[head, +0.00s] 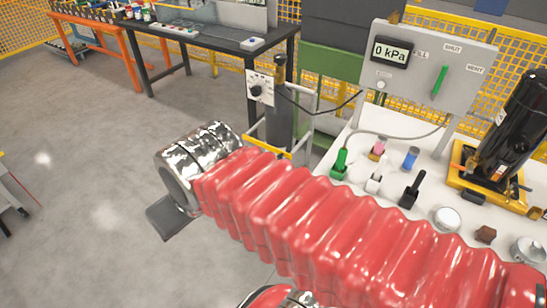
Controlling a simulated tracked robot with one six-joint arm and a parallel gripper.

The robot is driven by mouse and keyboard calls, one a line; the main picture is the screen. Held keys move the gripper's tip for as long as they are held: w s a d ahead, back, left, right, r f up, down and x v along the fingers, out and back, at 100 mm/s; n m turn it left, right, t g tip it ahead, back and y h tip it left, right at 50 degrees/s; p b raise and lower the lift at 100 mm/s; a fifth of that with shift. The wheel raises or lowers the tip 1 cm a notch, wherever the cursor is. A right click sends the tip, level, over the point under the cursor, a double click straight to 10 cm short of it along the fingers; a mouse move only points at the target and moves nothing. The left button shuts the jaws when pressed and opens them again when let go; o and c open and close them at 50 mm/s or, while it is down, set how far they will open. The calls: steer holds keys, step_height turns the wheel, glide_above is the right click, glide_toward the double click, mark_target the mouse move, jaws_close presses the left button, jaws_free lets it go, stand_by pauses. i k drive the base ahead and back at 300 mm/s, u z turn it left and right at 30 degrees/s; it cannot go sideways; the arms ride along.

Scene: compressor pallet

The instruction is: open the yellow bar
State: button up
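A black compressor (515,125) stands tilted in a yellow frame (470,190) on the white work surface at the right. A small yellow-orange upright part (457,160) shows at the frame's left side, beside the compressor. I cannot tell whether this is the yellow bar or whether it is open or shut. Another yellow bar runs low in front of the dark cylinder (279,110) at the back. My red-sleeved arm crosses the foreground, well apart from the yellow frame. I cannot make out my gripper's fingers anywhere in the view.
A grey panel (408,85) with a 0 kPa display and green lever stands behind the white surface (352,160). Green, pink, blue, white and black fittings stand before it, with a hose. A dark table (215,38) and an orange bench (95,30) stand behind. The left floor is mostly clear.

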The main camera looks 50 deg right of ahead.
mark_target(281, 153)
steer(key=i, duration=0.85)
